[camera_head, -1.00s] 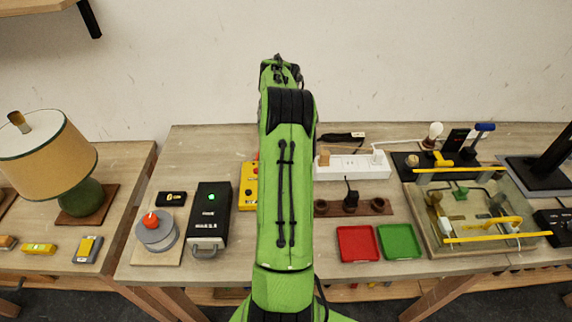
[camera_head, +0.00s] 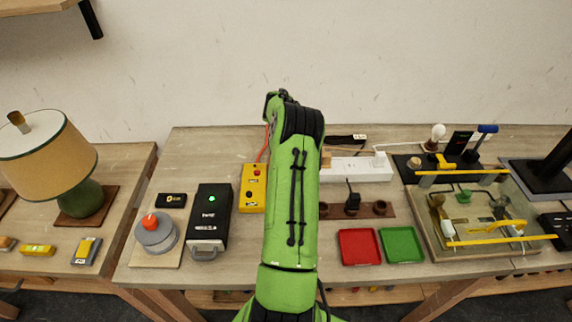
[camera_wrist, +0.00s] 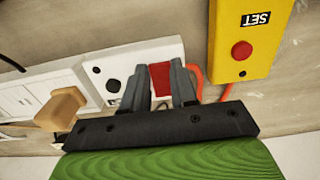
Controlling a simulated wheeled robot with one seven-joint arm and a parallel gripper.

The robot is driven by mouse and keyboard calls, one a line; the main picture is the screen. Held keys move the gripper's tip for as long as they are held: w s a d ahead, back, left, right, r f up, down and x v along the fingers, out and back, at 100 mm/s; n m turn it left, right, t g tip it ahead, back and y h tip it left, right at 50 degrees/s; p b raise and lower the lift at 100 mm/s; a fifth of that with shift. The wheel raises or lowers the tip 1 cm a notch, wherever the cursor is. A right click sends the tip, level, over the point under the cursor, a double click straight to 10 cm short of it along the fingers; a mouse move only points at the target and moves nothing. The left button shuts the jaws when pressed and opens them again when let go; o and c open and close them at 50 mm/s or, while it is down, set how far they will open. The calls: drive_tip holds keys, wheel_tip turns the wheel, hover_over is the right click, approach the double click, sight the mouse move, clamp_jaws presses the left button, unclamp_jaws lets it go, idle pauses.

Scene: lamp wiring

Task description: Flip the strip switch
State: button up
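The white power strip (camera_head: 355,168) lies along the back of the table, its left end hidden behind my arm in the head view. I cannot tell whether the fingers touch the switch. In the head view my gripper is hidden behind my arm.
A yellow box (camera_head: 253,189) with a red button (camera_wrist: 241,50) stands beside the strip's switch end. A tan plug (camera_wrist: 62,108) sits on the strip. An orange cable (camera_wrist: 196,78) runs near my fingers. Red (camera_head: 359,247) and green (camera_head: 401,244) trays lie in front.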

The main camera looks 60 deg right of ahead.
clamp_jaws()
drive_tip(key=p, duration=0.3)
drive_tip(key=shift+r+y, duration=0.4)
drive_tip(key=shift+d+g+p, duration=0.2)
drive_tip(key=shift+g+p, duration=0.1)
drive_tip(key=shift+p, duration=0.4)
drive_tip(key=shift+w+d+f+y, duration=0.15)
drive_tip(key=shift+d+f+y, duration=0.15)
drive_tip(key=shift+y, duration=0.3)
drive_tip(key=shift+a+r+g+y, duration=0.1)
drive_tip(key=shift+g+y, duration=0.2)
drive_tip(key=shift+g, duration=0.1)
drive_tip(key=o, duration=0.7)
unclamp_jaws()
